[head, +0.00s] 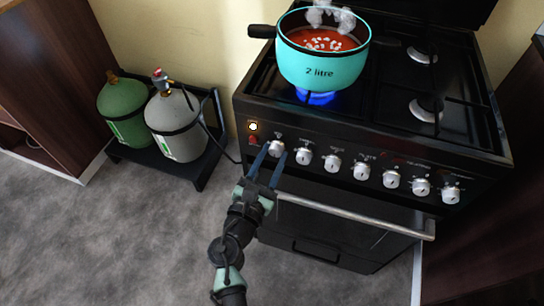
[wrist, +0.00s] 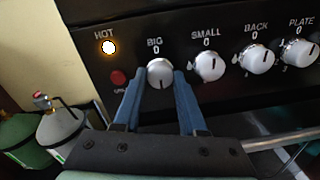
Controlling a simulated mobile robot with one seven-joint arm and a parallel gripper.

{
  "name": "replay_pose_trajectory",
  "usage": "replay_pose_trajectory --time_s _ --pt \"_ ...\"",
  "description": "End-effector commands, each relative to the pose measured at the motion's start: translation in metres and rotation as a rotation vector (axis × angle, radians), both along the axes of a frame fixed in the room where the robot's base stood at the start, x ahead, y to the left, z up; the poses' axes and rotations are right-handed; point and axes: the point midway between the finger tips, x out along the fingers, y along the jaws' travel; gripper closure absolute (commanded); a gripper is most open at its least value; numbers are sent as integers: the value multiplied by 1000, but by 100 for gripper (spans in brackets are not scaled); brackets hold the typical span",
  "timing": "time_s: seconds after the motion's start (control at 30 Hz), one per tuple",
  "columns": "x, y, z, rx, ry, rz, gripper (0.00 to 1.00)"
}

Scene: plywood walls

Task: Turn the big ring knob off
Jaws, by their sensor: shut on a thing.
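The big ring knob (wrist: 160,73) is the leftmost silver knob on the stove's front panel, under the label BIG with a 0 above it. A dark mark on its face seems to point downward, away from the 0. It also shows in the head view (head: 277,148). My gripper (wrist: 160,84) is shut on this knob, with one blue finger on each side; it also shows in the head view (head: 271,156). A blue flame (head: 315,97) burns under a turquoise pot (head: 318,72) marked 2 litre, which holds red soup and steams.
The SMALL knob (wrist: 209,66) sits close to the right finger, with several more knobs beyond it. A lit HOT lamp (wrist: 109,47) and a red button (wrist: 118,78) are left of the knob. The oven handle (head: 350,214) runs below. Gas bottles (head: 174,124) stand at left.

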Motion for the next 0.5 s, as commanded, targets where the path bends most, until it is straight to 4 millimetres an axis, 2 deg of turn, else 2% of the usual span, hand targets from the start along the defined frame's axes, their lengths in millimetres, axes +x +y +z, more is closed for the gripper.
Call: replay_pose_trajectory --time_s 0.5 --pt "0 0 -2 385 -126 -1 100"
